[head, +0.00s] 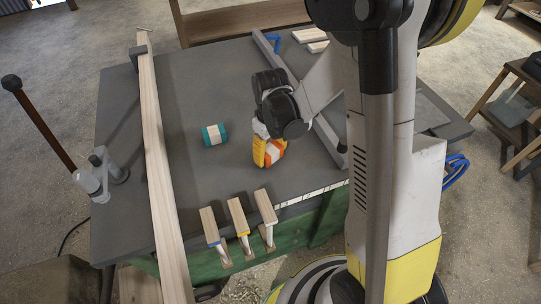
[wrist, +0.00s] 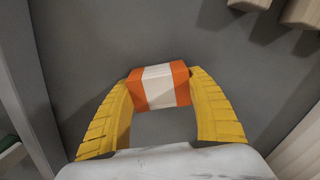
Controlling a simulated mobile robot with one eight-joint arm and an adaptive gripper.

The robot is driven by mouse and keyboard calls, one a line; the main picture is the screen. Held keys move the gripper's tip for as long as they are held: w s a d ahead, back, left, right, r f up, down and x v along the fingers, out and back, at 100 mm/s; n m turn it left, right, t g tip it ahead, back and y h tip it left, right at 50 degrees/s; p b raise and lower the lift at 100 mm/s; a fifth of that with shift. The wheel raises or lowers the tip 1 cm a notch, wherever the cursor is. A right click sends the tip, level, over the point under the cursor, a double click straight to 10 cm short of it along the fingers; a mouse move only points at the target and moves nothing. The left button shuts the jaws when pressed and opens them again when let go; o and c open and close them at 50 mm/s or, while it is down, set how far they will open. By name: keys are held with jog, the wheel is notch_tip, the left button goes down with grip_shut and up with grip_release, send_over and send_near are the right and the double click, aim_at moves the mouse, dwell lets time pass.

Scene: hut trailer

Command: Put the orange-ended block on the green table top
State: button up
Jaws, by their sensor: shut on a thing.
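The orange-ended block (wrist: 158,86) has orange ends and a white middle band. In the wrist view it sits between the yellow fingertips of my gripper (wrist: 160,98), which are closed on its two ends. In the head view the block (head: 272,155) shows below my gripper (head: 266,148), partly hidden by the fingers. I cannot tell whether the block touches the surface beneath it. The table (head: 190,100) has a dark grey top and a green front side (head: 285,238).
A teal-ended block (head: 214,134) lies on the top, left of my gripper. A long wooden board (head: 160,150) runs along the left side. Several wooden-handled tools (head: 240,217) stand at the front edge. A grey bar (head: 290,75) and wood pieces (head: 310,36) lie toward the back right.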

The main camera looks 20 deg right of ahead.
jog(key=shift+f, duration=0.2)
jog(key=o, duration=1.2)
jog(key=shift+r, duration=0.1)
